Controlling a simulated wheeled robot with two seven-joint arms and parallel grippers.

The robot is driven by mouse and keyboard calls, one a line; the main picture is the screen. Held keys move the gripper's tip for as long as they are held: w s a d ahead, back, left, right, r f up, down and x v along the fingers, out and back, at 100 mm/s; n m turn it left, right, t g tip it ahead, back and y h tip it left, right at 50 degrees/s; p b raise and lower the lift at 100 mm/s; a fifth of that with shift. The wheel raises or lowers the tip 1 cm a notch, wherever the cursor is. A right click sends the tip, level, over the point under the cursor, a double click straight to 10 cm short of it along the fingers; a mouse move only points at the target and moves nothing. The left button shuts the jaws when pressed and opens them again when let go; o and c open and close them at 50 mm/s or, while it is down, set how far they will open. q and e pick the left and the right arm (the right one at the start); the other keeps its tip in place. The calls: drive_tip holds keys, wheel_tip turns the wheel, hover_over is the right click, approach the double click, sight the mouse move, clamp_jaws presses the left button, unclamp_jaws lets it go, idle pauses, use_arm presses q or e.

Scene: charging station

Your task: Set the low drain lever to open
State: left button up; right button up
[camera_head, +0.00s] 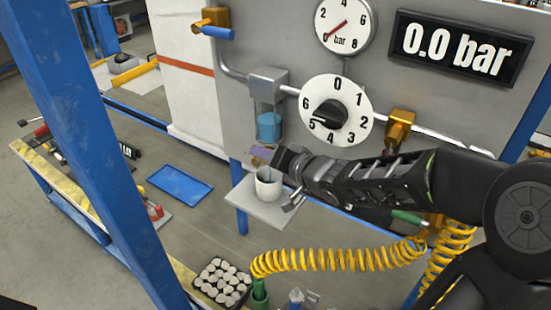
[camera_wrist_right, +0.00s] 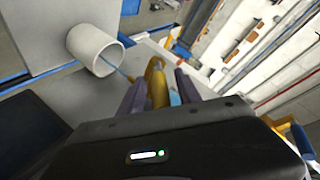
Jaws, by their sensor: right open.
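The clear blue bowl (camera_head: 269,126) hangs under a grey block on the panel. Brass-coloured drain parts (camera_wrist_right: 156,84) show in the right wrist view, between the fingers of my right gripper (camera_wrist_right: 162,78). In the head view my right gripper (camera_head: 272,157) is just below the bowl, with its jaws open around or beside the drain. Contact cannot be told. The lever's exact position is largely hidden by the fingers. A white cup (camera_head: 268,188) stands on a small grey shelf (camera_head: 244,203) below; it also shows in the right wrist view (camera_wrist_right: 92,47). My left gripper is out of view.
The panel has a numbered dial (camera_head: 352,97), a round gauge (camera_head: 344,20) and a display (camera_head: 462,48) reading 0.0 bar. Brass valves with a blue handle (camera_head: 218,32) sit on the pipe. A yellow coiled hose (camera_head: 330,258) hangs below my right arm. A blue post (camera_head: 95,150) stands left.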

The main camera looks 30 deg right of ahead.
drive_tip(key=v, duration=0.7)
